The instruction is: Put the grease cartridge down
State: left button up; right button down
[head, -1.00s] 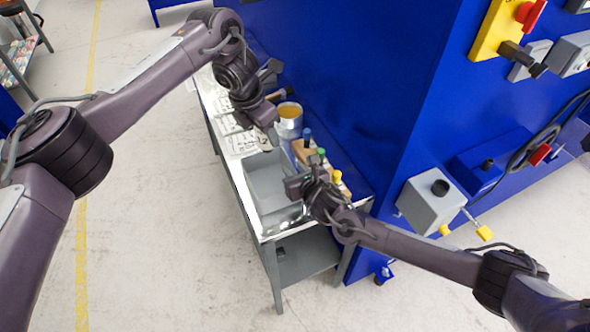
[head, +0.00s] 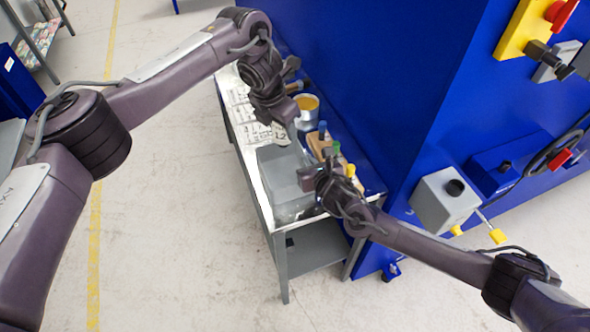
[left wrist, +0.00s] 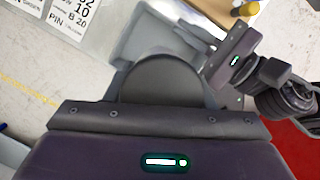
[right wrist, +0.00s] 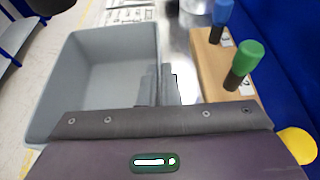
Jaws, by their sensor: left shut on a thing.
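My left gripper (head: 290,128) is above the table, over the far end of the grey bin. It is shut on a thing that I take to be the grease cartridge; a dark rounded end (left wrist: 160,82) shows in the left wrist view. The gripper hides most of it, and I cannot tell whether it touches anything below. My right gripper (head: 312,180) is lower, near the bin's right side. In the right wrist view its fingers (right wrist: 159,86) look close together with nothing between them.
The grey bin (right wrist: 90,45) stands open and looks empty. A wooden block (right wrist: 212,72) with blue, green and yellow-topped pieces is at its right. A can (head: 307,104) and printed sheets (head: 247,115) lie beyond. A blue cabinet (head: 370,80) borders the table.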

aim_at(282, 136)
pick_arm(q)
notch_tip(282, 136, down, 3)
jog(key=n, duration=0.2)
jog(key=shift+f+n+t+y, duration=0.2)
jog(key=shift+n+t+y, duration=0.1)
jog(key=shift+n, duration=0.1)
jog(key=shift+s+d+f, duration=0.1)
jog(key=shift+f, duration=5.05)
jog(key=shift+f, duration=0.1)
jog(key=o, duration=1.1)
jog(key=shift+o, duration=0.2)
jog(key=v, duration=1.2)
